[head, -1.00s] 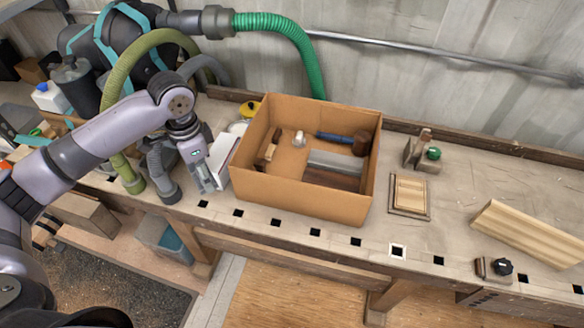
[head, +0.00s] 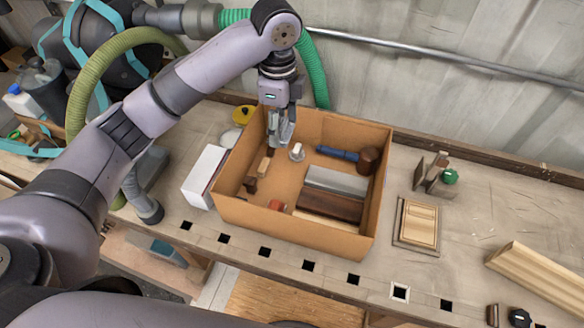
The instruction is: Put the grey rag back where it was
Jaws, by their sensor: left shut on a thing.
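My left gripper (head: 281,140) points down over the back left part of the open cardboard box (head: 290,233). It is shut on a small light grey thing, which fits the grey rag; the fingers hide most of it and its shape is unclear. No other grey rag shows. My right gripper is not in view.
The box holds a blue-handled mallet (head: 338,153), a wooden-handled tool (head: 264,166), a small white item (head: 297,152), a grey and brown block (head: 331,205) and a red item (head: 277,205). A white box (head: 204,177) stands left of it, a wooden panel (head: 417,222) right.

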